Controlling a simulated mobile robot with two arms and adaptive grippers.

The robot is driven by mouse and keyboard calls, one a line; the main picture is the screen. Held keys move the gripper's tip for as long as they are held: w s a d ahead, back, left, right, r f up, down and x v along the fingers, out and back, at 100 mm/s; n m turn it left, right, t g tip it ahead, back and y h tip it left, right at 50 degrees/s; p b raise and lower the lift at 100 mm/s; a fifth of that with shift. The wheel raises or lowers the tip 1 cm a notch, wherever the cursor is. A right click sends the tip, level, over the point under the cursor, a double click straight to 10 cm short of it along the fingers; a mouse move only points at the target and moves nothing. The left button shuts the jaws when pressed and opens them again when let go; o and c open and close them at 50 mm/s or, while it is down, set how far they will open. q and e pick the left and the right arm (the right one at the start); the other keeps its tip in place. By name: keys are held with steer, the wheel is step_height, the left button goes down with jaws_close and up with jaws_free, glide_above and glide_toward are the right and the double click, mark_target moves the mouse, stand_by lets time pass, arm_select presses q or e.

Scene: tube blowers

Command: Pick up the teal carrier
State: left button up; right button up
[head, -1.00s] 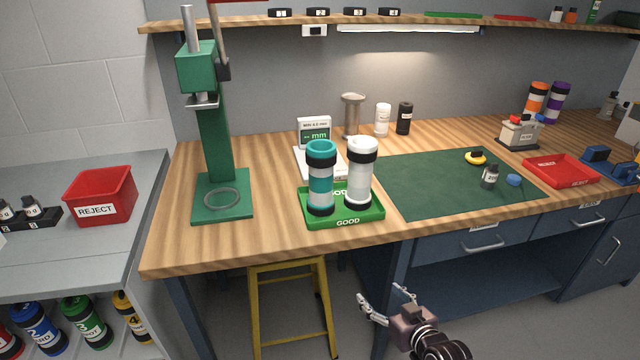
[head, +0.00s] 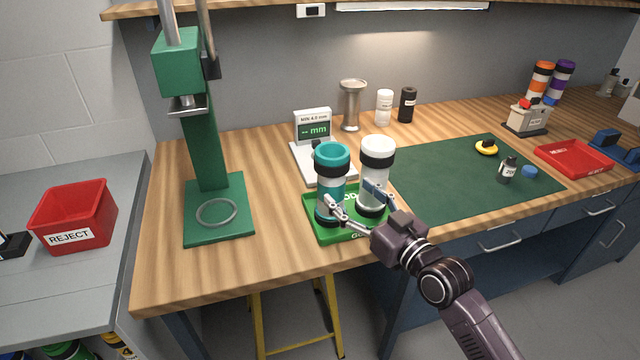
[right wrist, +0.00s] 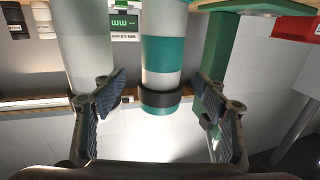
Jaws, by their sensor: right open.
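The teal carrier (head: 332,163), a clear tube with teal bands and a black ring, stands upright on the green GOOD tray (head: 325,235). A similar white carrier (head: 376,165) stands just right of it. My right gripper (head: 352,198) is open in front of the two carriers, its fingers hiding parts of their lower halves. In the upside-down right wrist view, the teal carrier (right wrist: 163,60) shows between the open fingers, with the white carrier (right wrist: 85,45) beside the left finger. I see no finger clearly touching the teal carrier. My left gripper is out of view.
A green press (head: 210,150) stands to the left and a gauge with a display (head: 314,130) behind the carriers. A dark green mat (head: 450,180) lies to the right, mostly clear. A red REJECT bin (head: 75,212) is on the left bench.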

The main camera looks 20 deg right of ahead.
mark_target(340, 183)
steer(key=x, duration=0.1)
steer(key=p+x, duration=0.1)
steer(key=x, duration=0.2)
steer(key=shift+a+r, duration=0.1)
steer(key=shift+r, duration=0.2)
steer(key=x, duration=0.2)
steer(key=shift+w+a+f+p, duration=0.2)
steer(key=shift+w+p, duration=0.1)
steer(key=shift+p, duration=0.1)
steer(key=shift+w+f, duration=0.1)
steer(key=shift+w, duration=0.2)
steer(key=c, duration=1.3)
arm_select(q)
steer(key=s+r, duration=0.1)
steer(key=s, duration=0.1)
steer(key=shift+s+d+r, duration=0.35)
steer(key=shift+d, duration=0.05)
arm_select(e)
steer(key=shift+c, duration=0.8)
